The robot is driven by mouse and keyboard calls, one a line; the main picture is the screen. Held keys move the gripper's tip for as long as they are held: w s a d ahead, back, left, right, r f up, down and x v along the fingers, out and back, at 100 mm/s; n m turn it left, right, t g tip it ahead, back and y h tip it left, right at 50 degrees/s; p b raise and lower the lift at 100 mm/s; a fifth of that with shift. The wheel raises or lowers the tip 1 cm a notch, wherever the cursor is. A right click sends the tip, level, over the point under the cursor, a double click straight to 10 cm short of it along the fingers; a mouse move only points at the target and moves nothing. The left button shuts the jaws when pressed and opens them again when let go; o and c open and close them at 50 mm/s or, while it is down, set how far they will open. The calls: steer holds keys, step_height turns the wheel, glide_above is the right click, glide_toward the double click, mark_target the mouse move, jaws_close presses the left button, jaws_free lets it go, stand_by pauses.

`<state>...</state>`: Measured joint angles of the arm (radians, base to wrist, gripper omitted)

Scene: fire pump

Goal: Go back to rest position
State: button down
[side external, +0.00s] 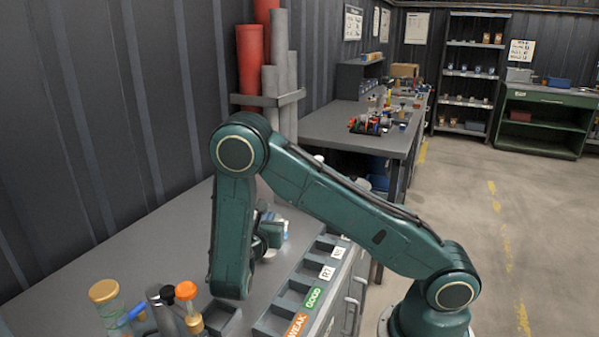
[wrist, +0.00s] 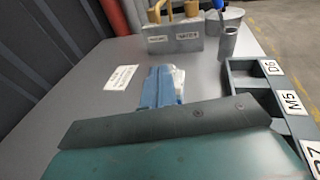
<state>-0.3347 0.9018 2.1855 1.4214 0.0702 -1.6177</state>
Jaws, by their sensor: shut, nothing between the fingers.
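My arm is folded over the grey bench (side external: 150,235) in the side external view. My gripper (side external: 268,236) is partly hidden behind my forearm there, low over the bench, shut and empty. A blue and white item shows right beside it, and I cannot tell whether they touch. In the wrist view a dark, teal-edged part of my own wrist fills the bottom, and the fingertips are not clearly seen. Beyond it a blue item with a whitish, clear part (wrist: 163,86) lies on the bench.
A labelled parts tray (side external: 300,290) runs along the bench's right edge. A jar (side external: 108,300) and an orange-capped bottle (side external: 188,300) stand at front left. The wrist view shows a grey holder (wrist: 172,38), a cup (wrist: 228,42) and a white card (wrist: 121,77). Pipes (side external: 270,80) stand behind.

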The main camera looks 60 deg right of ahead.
steer(key=shift+v, duration=1.5)
steer(key=s+a+r+m+y, duration=0.5)
steer(key=s+r+m+y, duration=0.2)
steer(key=s+m, duration=0.3)
steer(key=s+a+r+m+t+y, duration=0.1)
steer(key=s+a+r+m+y, duration=0.4)
steer(key=s+r+m+y, duration=0.3)
steer(key=s+r+m, duration=0.1)
steer(key=s+m, duration=0.2)
steer(key=shift+s+a+r+y, duration=0.2)
steer(key=shift+s+y, duration=0.1)
steer(key=shift+s, duration=0.05)
steer(key=c, duration=0.7)
jaws_free()
